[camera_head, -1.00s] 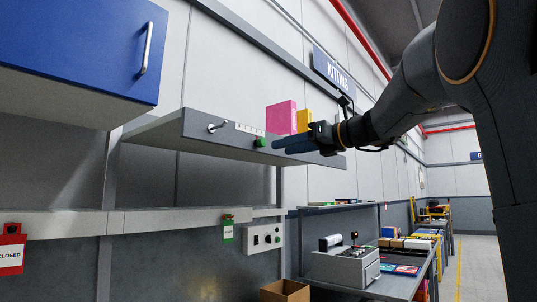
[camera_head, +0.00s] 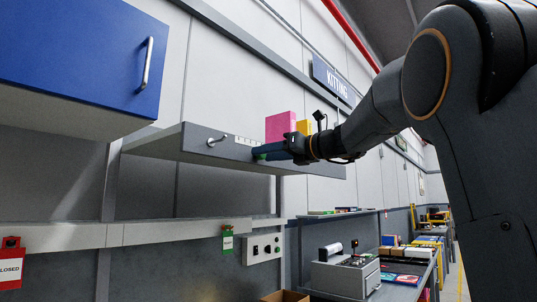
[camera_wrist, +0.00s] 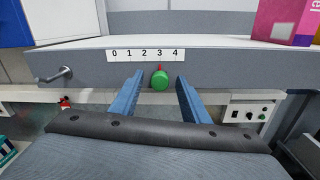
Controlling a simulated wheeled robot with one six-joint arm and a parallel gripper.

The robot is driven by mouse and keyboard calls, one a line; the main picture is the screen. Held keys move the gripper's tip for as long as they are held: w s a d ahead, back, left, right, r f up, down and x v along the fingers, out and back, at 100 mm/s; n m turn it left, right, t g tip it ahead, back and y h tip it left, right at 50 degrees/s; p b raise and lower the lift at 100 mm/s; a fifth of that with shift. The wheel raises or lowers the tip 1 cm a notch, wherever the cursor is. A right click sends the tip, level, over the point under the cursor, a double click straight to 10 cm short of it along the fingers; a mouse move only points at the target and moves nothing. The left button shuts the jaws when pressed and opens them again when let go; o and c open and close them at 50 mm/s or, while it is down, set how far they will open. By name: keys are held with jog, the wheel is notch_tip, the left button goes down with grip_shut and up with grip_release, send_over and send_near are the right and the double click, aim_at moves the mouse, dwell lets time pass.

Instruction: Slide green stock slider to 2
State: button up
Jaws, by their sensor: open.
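The green slider knob (camera_wrist: 159,81) sits on the front face of the grey shelf (camera_wrist: 220,64). Its red pointer stands under the 3 on the white scale strip (camera_wrist: 145,55), which reads 0 to 4. My gripper (camera_wrist: 158,92) is open, with one blue finger on each side of the knob and a gap to each. In the head view, my gripper (camera_head: 262,152) is at the shelf front, and its fingers partly hide the green knob (camera_head: 260,157).
A metal lever (camera_wrist: 54,75) sticks out left of the scale. A pink box (camera_head: 280,127) and a yellow box (camera_head: 304,127) stand on the shelf. A blue cabinet (camera_head: 75,60) hangs at the upper left. A switch panel (camera_head: 264,247) is below.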

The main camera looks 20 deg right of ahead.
grip_shut()
jog(key=shift+a, duration=0.1)
jog(key=shift+s+a, duration=0.8)
jog(key=shift+a, duration=0.2)
grip_release()
jog(key=shift+w, duration=0.1)
jog(key=shift+d, duration=0.15)
jog(key=b+v, duration=0.2)
jog(key=v, duration=0.5)
jog(key=shift+s+d, duration=0.2)
jog(key=shift+s, duration=0.1)
